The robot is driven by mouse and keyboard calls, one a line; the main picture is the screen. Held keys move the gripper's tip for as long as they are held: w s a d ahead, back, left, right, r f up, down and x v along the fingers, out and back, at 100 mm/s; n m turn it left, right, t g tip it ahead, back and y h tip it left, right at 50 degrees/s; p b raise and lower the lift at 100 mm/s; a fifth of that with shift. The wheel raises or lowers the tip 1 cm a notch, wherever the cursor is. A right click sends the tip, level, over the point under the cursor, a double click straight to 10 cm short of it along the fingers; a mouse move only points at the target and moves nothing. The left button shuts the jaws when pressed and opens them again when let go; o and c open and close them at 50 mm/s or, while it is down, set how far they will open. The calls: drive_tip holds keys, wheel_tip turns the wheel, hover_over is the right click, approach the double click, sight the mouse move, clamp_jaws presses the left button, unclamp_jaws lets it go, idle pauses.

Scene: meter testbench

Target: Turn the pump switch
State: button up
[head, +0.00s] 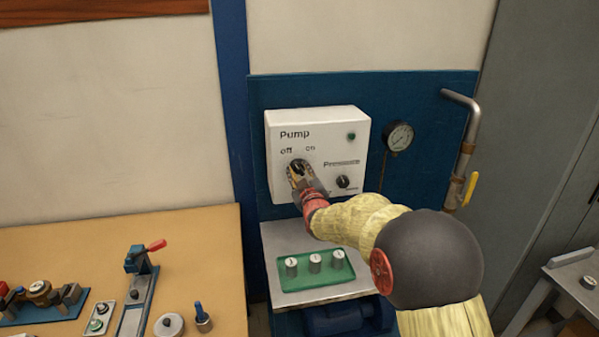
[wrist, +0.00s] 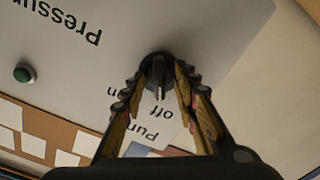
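The pump switch (head: 297,167) is a dark round knob with a raised bar, on a white control box (head: 318,118) marked "Pump", below the words "off" and "on". In the wrist view, which is upside down, the switch (wrist: 158,74) sits between my fingertips, its bar pointing roughly toward "off". My gripper (head: 299,174) is at the box front, its two yellow-padded fingers on either side of the knob. In the wrist view my gripper (wrist: 162,82) shows gaps beside the narrow bar; the fingers look open around it. Contact with the knob's rim cannot be told.
A smaller pressure knob (head: 343,182) and a green light (head: 351,136) are on the same box. A gauge (head: 399,136) and a pipe with a yellow valve handle (head: 470,188) are to the right. A green tray (head: 310,277) with several small cylinders lies below.

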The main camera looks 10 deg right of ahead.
drive_tip(key=s, duration=1.2)
